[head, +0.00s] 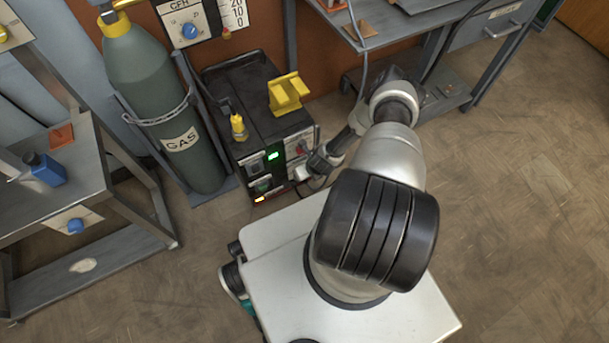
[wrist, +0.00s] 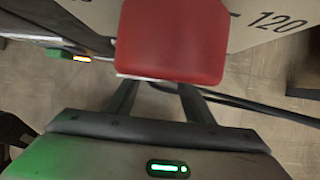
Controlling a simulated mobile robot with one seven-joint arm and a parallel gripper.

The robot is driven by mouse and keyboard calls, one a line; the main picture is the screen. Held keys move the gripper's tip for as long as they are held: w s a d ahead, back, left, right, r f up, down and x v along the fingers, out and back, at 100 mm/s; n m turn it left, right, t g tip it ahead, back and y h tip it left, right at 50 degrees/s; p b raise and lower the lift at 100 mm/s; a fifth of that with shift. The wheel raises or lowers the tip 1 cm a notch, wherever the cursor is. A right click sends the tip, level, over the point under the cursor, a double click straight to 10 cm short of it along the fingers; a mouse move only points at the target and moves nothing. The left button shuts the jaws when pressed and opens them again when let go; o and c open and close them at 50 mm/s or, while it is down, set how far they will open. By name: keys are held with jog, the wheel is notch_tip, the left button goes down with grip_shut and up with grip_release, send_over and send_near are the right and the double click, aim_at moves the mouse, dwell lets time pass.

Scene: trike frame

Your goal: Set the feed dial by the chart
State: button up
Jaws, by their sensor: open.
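In the wrist view a red block-like knob (wrist: 172,40) fills the top middle. Behind it is a pale panel (wrist: 250,28) with the printed mark 120; other marks are partly hidden by the knob. My gripper (wrist: 157,88) is open, its two dark fingers reaching up to the knob's lower edge. I cannot tell whether they touch it. In the head view my gripper (head: 303,172) is at the front of a black welder-like machine (head: 262,125), by its right-hand controls. The feed dial's setting is not readable. I cannot make out a feed chart for certain.
A green gas cylinder (head: 150,95) stands left of the machine. A yellow bracket (head: 288,93) and a yellow-topped connector (head: 238,127) sit on the machine. A CFH gauge panel (head: 190,22) is behind. A grey bench (head: 60,190) stands left. Floor at right is clear.

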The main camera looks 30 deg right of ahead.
jog(key=shift+w+f, duration=0.2)
jog(key=shift+f, duration=0.35)
jog(key=c, duration=1)
jog(key=shift+a, duration=0.1)
jog(key=shift+c, duration=0.2)
jog(key=shift+a+r+h, duration=0.1)
jog(key=shift+h, duration=0.2)
jog(key=shift+a+f+n+h, duration=0.15)
jog(key=shift+n+h, duration=0.1)
jog(key=shift+h, duration=0.8)
jog(key=shift+a+n+h, duration=0.2)
jog(key=shift+n+h, duration=0.1)
jog(key=shift+h, duration=0.8)
jog(key=shift+a+f+n+h, duration=0.15)
jog(key=shift+n+h, duration=0.1)
jog(key=shift+h, duration=1.1)
